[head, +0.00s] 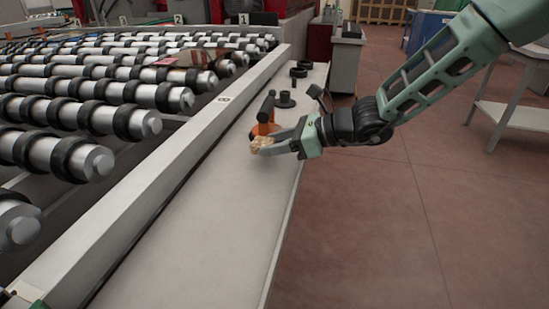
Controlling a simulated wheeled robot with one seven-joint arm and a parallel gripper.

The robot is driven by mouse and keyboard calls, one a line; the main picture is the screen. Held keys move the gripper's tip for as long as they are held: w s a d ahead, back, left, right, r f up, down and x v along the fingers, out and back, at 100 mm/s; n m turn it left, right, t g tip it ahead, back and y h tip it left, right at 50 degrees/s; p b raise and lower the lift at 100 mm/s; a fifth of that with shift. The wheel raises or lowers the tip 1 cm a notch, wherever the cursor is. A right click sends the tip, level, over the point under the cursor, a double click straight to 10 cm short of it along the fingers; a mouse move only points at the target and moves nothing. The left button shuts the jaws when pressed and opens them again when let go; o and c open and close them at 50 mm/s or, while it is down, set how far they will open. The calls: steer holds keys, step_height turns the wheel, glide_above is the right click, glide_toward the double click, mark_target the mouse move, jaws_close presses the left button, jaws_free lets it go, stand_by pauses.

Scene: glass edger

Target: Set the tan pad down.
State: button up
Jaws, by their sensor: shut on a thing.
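The tan pad (258,145) is a small, crumpled-looking piece in the head view, between the fingertips of my gripper. My gripper (268,146) is shut on it and reaches in from the right over the long light-grey ledge (196,218). I cannot tell whether the pad touches the ledge or is held just above it. The gripper fingers hide part of the pad.
Just behind the pad stands an orange tool with a black handle (266,112). Black round parts (286,100) lie farther back on the ledge. A raised rail (180,155) and rollers with black rings (105,118) lie left. The near ledge is clear.

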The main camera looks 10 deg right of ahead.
mark_target(276, 164)
steer(key=shift+f+b, duration=0.3)
steer(key=shift+f, duration=1.45)
steer(key=o, duration=1)
steer(key=shift+f, duration=0.1)
steer(key=shift+c, duration=0.2)
